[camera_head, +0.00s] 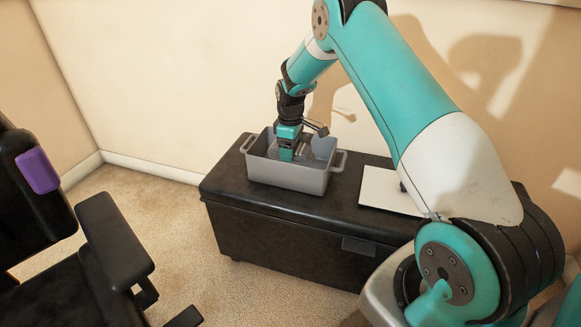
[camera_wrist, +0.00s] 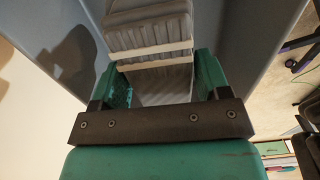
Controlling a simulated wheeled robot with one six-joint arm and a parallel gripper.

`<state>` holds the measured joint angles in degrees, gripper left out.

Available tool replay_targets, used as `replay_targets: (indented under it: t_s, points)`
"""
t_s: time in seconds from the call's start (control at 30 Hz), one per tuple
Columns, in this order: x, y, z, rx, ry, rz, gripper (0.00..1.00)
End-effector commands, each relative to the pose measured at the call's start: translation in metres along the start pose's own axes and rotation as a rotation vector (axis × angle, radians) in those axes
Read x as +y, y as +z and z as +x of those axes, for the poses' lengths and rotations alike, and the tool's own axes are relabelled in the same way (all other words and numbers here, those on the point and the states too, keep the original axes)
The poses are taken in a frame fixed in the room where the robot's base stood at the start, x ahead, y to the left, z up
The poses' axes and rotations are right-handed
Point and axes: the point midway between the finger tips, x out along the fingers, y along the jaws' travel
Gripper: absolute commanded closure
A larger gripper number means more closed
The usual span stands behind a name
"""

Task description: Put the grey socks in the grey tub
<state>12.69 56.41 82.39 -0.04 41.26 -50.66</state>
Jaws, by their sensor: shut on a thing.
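The grey tub (camera_head: 290,176) stands on a black chest, with a handle at each end. My gripper (camera_head: 288,152) points down inside the tub. In the wrist view my gripper (camera_wrist: 170,85) is shut on the grey socks (camera_wrist: 150,30), a ribbed grey bundle with pale bands between the green fingers. In the head view the grey socks (camera_head: 303,152) show partly behind the fingers, within the tub walls. I cannot tell whether the socks touch the tub's floor.
The black chest (camera_head: 290,235) has a white flat panel (camera_head: 388,190) on its top, right of the tub. A black office chair (camera_head: 110,240) with a purple item (camera_head: 38,172) on it stands at the left. Carpet is clear between chair and chest. A wall is close behind.

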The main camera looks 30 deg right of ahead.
Motion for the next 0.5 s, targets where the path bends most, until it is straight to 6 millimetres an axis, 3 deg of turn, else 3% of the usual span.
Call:
replay_targets:
  t_s: [0.5]
  points:
    - [0.000,0.000,0.055,0.001,0.001,0.000,0.54]
